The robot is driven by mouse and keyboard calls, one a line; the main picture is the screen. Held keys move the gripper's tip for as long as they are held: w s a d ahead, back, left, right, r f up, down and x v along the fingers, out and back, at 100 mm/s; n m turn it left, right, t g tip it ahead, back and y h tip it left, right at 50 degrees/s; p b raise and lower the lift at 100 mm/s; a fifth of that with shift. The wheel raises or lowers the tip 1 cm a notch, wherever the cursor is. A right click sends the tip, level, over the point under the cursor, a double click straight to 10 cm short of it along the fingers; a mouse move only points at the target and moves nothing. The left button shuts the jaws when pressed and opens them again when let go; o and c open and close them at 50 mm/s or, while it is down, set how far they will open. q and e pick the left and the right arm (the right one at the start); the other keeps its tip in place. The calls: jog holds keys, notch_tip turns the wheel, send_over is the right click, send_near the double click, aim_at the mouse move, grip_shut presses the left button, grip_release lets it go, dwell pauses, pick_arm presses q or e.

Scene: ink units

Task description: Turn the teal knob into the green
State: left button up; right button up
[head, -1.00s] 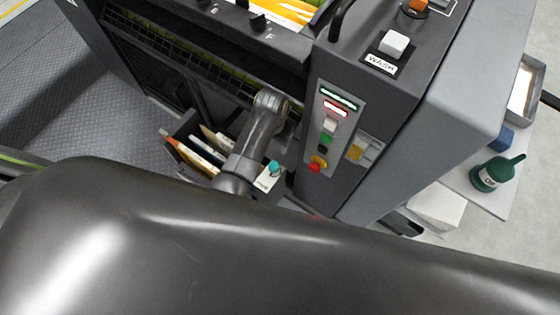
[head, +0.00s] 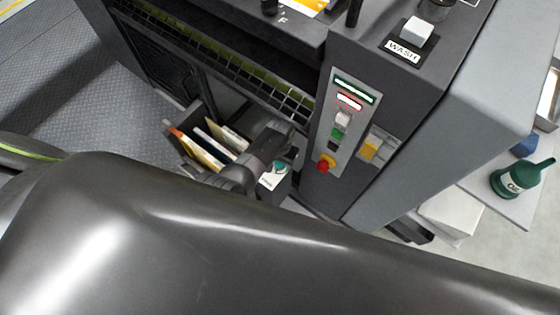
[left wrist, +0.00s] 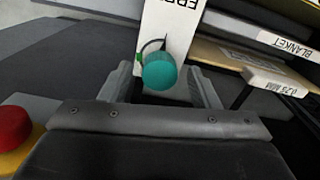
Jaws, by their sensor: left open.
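The teal knob (head: 280,168) sits on a white label plate (head: 269,181) on a small box low in front of the dark machine. In the left wrist view the round knob (left wrist: 160,71) lies between the fingers of my left gripper (left wrist: 162,80). The fingers are open, one on each side, with gaps visible beside the knob. A dark arc and a small green mark (left wrist: 138,59) show on the white plate at the knob's left. My right gripper is not in view.
An open bin with folders (head: 205,148) is left of the knob. A control panel (head: 342,125) with a red button (head: 325,164) is to the right. A green oil can (head: 516,178) stands far right.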

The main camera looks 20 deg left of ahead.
pick_arm(q)
jog(key=shift+f, duration=0.1)
jog(key=shift+c, duration=0.4)
jog(key=c, duration=0.9)
jog(key=shift+n, duration=0.3)
jog(key=n+p, duration=0.1)
jog(key=n, duration=0.2)
jog(key=shift+n, duration=0.3)
jog(key=n+p, duration=0.1)
jog(key=n, duration=0.9)
jog(key=shift+n, duration=0.4)
jog(key=n, duration=0.4)
jog(key=shift+n, duration=0.3)
